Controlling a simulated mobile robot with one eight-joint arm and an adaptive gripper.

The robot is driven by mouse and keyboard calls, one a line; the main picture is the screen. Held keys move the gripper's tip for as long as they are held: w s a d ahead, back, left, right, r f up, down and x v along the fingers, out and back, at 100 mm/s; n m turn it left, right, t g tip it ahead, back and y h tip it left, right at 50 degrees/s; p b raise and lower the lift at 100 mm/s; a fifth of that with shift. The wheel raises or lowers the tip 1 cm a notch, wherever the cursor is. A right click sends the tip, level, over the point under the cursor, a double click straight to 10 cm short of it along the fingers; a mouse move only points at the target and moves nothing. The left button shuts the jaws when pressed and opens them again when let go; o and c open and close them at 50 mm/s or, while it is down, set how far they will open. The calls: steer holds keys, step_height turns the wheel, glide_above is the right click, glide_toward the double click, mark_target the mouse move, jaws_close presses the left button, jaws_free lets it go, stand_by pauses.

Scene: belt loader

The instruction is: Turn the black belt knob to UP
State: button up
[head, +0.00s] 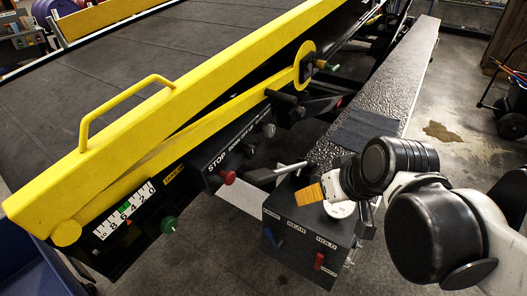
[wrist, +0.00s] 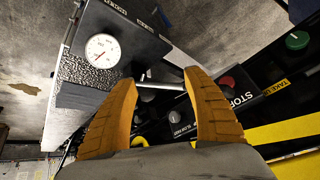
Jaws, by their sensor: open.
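The black control panel (head: 238,152) along the loader's side carries a red STOP knob (head: 228,177) and two dark knobs, a nearer one (head: 249,151) and a farther one (head: 269,130). Their small lettering is hard to read, so I cannot tell which is the belt knob or its setting. My gripper (wrist: 158,80) is open and empty, apart from the knobs. In the head view, its orange finger (head: 308,195) shows above the lever box.
The black lever box (head: 300,228) has blue and red levers and a round gauge (wrist: 102,51). A lever handle (head: 276,173) sticks out between box and panel. A green knob (head: 168,224) sits near the number scale (head: 124,210). The yellow rail (head: 190,85) runs above the panel.

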steer(key=w+a+r+n+y+p, duration=0.25)
steer(key=w+a, duration=0.25)
steer(key=w, duration=0.3)
steer(key=n+y, duration=0.2)
steer(key=n, duration=0.2)
glide_toward(253, 153)
steer(key=shift+d+r+g, duration=0.1)
steer(key=shift+r+g, duration=0.2)
steer(key=shift+r, duration=0.05)
steer(key=b+x, duration=0.3)
steer(key=x, duration=0.8)
steer(key=shift+w, duration=0.1)
steer(key=c, duration=1.1)
